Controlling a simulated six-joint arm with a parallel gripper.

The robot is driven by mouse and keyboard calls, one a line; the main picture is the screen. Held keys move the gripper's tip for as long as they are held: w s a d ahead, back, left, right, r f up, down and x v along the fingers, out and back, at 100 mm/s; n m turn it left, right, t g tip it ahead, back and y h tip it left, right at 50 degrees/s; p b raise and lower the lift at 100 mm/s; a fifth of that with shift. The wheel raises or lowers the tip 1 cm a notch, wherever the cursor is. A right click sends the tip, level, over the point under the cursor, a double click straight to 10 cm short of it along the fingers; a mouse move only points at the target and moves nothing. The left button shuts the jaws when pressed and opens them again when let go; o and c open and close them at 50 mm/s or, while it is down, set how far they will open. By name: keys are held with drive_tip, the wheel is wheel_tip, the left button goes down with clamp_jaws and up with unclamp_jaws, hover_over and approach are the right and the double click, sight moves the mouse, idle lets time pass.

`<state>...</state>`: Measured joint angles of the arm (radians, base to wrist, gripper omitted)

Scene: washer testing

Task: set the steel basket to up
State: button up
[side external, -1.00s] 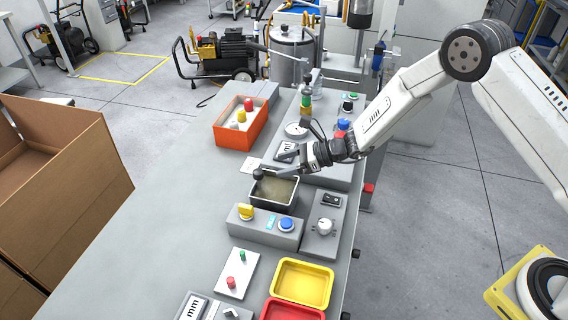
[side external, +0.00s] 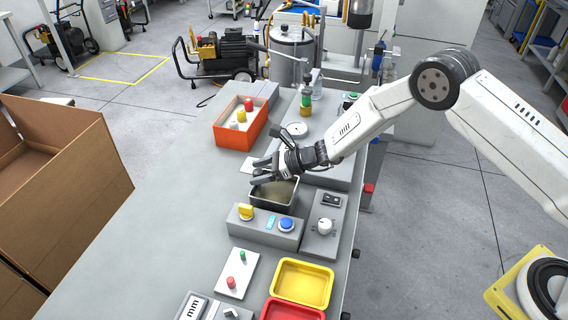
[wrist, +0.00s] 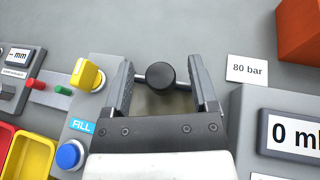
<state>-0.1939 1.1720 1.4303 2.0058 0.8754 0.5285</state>
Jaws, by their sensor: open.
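A grey rectangular tank (side external: 272,203) with murky contents stands on the bench. In the wrist view, a round black knob (wrist: 160,75) on a dark crossbar sits over the tank, between my gripper's (wrist: 161,80) two fingers. The knob looks like the steel basket's handle; the basket itself cannot be made out. In the side view, my gripper (side external: 261,171) is over the tank's back edge, with its fingers hiding the knob. The fingers are open on either side of the knob. Whether they touch it or the bar I cannot tell.
In front of the tank is a panel with a yellow knob (side external: 246,212) and a blue button (side external: 286,225). An orange box (side external: 241,124) stands behind. A display block (wrist: 290,135) and an "80 bar" card (wrist: 247,69) are close by. The bench's left side is clear.

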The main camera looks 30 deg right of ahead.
drive_tip(key=shift+w+a+f, duration=0.1)
drive_tip(key=shift+w+a, duration=0.05)
drive_tip(key=shift+a, duration=0.1)
clamp_jaws()
idle(1.4)
